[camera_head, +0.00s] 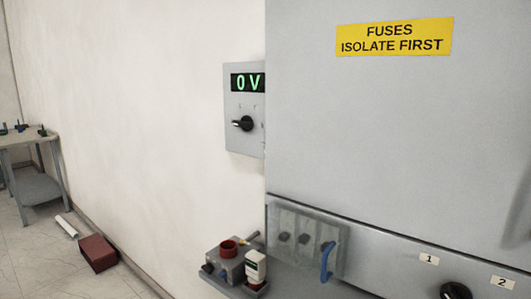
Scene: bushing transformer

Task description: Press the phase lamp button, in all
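No button marked as the phase lamp button can be made out. A grey panel (244,140) on the wall has a green display (247,82) reading "0 V" and a black knob (243,124). Tiny marks above the knob are too small to read. Below, at the cabinet's left edge, a grey box (226,266) carries a red round part (228,249); I cannot tell whether it is a button or a lamp. Neither of my grippers shows.
A large grey cabinet (390,130) with a yellow "FUSES ISOLATE FIRST" sign (394,37) fills the right. Low on it are a clear cover (305,236), a blue handle (327,262) and a black knob (456,290). A table (30,136) and a red-brown box (97,252) stand left.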

